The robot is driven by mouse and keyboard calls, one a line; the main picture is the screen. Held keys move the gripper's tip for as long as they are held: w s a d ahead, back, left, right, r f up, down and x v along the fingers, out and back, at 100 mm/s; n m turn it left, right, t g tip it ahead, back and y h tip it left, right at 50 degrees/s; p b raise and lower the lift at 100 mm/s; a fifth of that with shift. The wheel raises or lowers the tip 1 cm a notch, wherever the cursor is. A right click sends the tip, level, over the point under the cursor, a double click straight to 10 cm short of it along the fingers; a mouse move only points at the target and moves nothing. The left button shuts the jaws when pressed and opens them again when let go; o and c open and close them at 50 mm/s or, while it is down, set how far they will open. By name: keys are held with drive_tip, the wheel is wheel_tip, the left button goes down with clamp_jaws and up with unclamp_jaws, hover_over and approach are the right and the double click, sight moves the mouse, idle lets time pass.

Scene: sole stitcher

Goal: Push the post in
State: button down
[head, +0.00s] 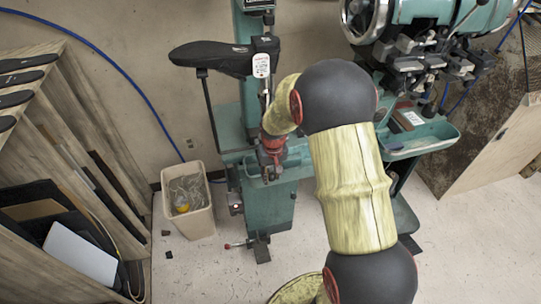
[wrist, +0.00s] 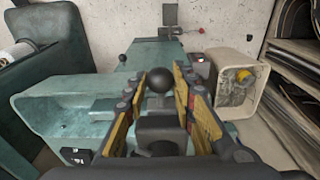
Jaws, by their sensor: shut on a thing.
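A dark post with a round black ball top (wrist: 159,79) stands between the two fingers of my gripper (wrist: 160,92) in the wrist view. My gripper is shut on it, with a finger on each side of the ball. In the head view my gripper (head: 271,158) points down at the green stitching machine (head: 272,205), over its tray-like top. The post cannot be made out there, as my gripper and wrist cover it. How deep the post sits cannot be told.
A beige waste bin (head: 188,222) stands left of the machine; it also shows in the wrist view (wrist: 247,112). A black machine arm (head: 212,57) juts out above. A red-knobbed lever (head: 229,246) sticks out low. Wooden racks (head: 85,150) stand left.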

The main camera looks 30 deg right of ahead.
drive_tip(key=shift+w+d+p, duration=0.1)
drive_tip(key=shift+w+d, duration=0.25)
drive_tip(key=shift+w, duration=0.95)
drive_tip(key=shift+w+d+p, duration=0.15)
drive_tip(key=shift+w+d, duration=0.25)
drive_tip(key=shift+w, duration=0.9)
drive_tip(key=shift+w+d+p, duration=0.1)
drive_tip(key=shift+w+d, duration=0.25)
drive_tip(key=shift+w, duration=0.95)
drive_tip(key=shift+r, duration=0.1)
drive_tip(key=c, duration=1.3)
unclamp_jaws()
drive_tip(key=shift+o, duration=0.2)
drive_tip(key=shift+s+a+r+p, duration=0.1)
drive_tip(key=shift+s+r+p, duration=0.25)
drive_tip(key=shift+r+p, duration=0.65)
drive_tip(key=shift+s+a+r+p, duration=0.1)
drive_tip(key=shift+s+r+p, duration=0.4)
drive_tip(key=shift+r, duration=0.8)
drive_tip(key=shift+s+a+r+p, duration=0.1)
drive_tip(key=shift+s+r+p, duration=0.1)
drive_tip(key=shift+r+p, duration=0.9)
